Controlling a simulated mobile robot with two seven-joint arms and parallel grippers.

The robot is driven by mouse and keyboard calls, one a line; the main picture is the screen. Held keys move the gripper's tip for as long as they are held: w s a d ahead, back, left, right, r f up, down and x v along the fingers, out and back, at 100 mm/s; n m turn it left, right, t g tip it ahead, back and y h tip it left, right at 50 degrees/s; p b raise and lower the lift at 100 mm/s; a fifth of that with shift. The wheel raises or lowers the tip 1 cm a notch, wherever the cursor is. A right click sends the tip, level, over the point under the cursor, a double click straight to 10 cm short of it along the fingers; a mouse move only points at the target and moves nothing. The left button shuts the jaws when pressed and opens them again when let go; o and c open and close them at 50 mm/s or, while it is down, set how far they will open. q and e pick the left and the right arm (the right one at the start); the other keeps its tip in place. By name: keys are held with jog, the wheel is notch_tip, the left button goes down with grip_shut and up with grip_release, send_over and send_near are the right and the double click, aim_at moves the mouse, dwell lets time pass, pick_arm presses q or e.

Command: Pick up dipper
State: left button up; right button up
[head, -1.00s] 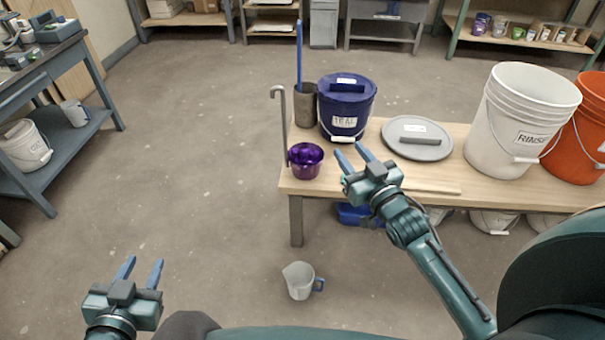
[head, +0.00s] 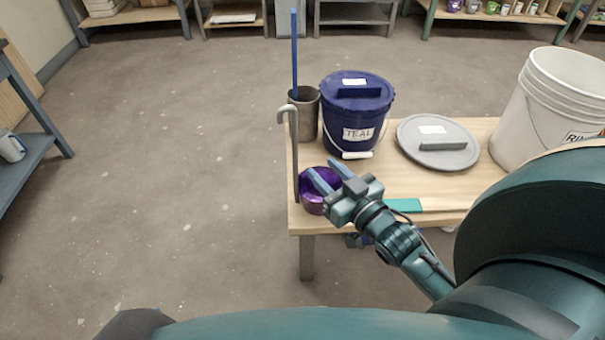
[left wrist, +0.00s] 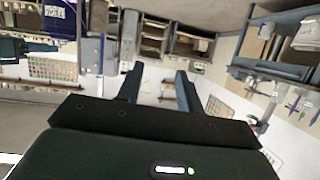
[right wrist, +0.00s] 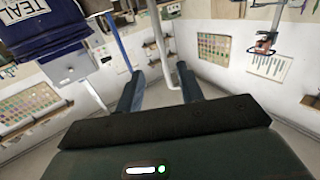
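The dipper has a purple cup (head: 312,204) and a tall grey hooked handle (head: 294,155). It stands at the table's near left corner. My right gripper (head: 316,180) is open, its fingers over the purple cup in the head view. In the right wrist view, the grey handle (right wrist: 159,40) rises between and beyond the open fingers (right wrist: 158,90); the cup is hidden there. I cannot tell whether a finger touches the dipper. My left gripper (left wrist: 156,84) is open and empty in the left wrist view and outside the head view.
On the wooden table (head: 470,185), a grey pot (head: 305,115) with a blue stick stands behind the dipper. A lidded blue TEAL bucket (head: 357,115), a grey lid (head: 415,150) and a white bucket (head: 560,100) are to the right. Floor left of the table is clear.

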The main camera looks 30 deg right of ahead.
pick_arm(q)
jog(key=b, duration=0.1)
jog(key=w+f+t+b, duration=0.1)
jog(key=b, duration=0.1)
jog(key=shift+d+f+m+h, duration=0.1)
jog(key=shift+d+m+h, duration=0.2)
jog(key=shift+m, duration=0.1)
pick_arm(e)
jog(key=w+a, duration=0.1)
jog(key=w, duration=1.2)
jog(key=shift+a, duration=0.25)
jog(key=shift+w+f, duration=0.1)
jog(key=shift+c, duration=0.3)
grip_shut()
